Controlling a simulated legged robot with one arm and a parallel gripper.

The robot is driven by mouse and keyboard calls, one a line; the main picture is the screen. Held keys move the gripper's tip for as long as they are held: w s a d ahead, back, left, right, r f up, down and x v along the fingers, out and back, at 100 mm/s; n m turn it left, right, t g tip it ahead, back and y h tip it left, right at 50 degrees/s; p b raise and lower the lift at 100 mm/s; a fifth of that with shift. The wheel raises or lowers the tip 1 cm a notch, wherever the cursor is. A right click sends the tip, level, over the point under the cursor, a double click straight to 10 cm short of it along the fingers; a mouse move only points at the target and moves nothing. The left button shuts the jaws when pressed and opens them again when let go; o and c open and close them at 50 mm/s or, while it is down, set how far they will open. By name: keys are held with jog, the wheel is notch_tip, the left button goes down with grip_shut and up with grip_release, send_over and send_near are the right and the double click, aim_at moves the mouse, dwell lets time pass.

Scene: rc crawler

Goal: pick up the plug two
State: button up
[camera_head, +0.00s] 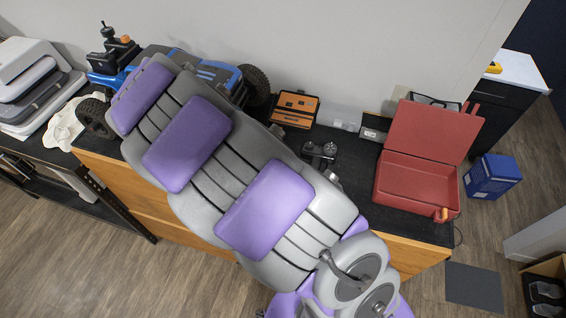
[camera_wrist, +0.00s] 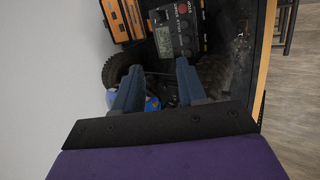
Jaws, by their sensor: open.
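I cannot clearly make out plug two in either view. In the wrist view, my gripper (camera_wrist: 160,68) is open, its two blue-grey fingers spread apart. Between and beyond them is a dark, cluttered area with thin parts and a small blue and white patch, too small to name. A grey charger box (camera_wrist: 174,38) with a display and a red knob lies just beyond the fingertips. Black knobby wheels of the crawler stand on either side of the fingers. In the head view, the blue crawler (camera_head: 213,72) is on the bench, and my own arm hides my gripper and part of the crawler.
An orange and black organizer case (camera_head: 295,108) stands against the wall, also in the wrist view (camera_wrist: 122,18). An open red toolbox (camera_head: 408,185) is on the bench's right end. A blue box (camera_head: 491,176) is right of the bench. Grey cases (camera_head: 35,80) lie far left.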

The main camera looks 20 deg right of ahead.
jog(key=o, duration=0.4)
jog(key=d+m+b, duration=0.1)
jog(key=m, duration=0.2)
jog(key=d+f+m+g+y+b, duration=0.1)
jog(key=d+m, duration=0.1)
jog(key=m, duration=0.1)
jog(key=d+f+m+b, duration=0.1)
jog(key=d+m, duration=0.1)
jog(key=shift+s+d+m+g, duration=0.25)
jog(key=shift+s+m+g, duration=0.05)
jog(key=shift+m, duration=0.1)
jog(key=shift+c, duration=0.2)
jog(key=s+d+f+m+y+b, duration=0.15)
jog(key=d+m+y+b, duration=0.4)
jog(key=m, duration=0.75)
jog(key=s+d+r+m+y+b, duration=0.1)
jog(key=s+d+m+y+b, duration=0.15)
jog(key=d+m, duration=0.8)
jog(key=a+f+b, duration=0.1)
jog(key=a+f, duration=0.1)
jog(key=f, duration=0.3)
jog(key=w+a+f+m+b, duration=0.1)
jog(key=a+f, duration=0.1)
jog(key=f, duration=0.4)
jog(key=w+a+f+m+b, duration=0.1)
jog(key=a+f, duration=0.2)
jog(key=f, duration=0.2)
jog(key=shift+f+g, duration=0.3)
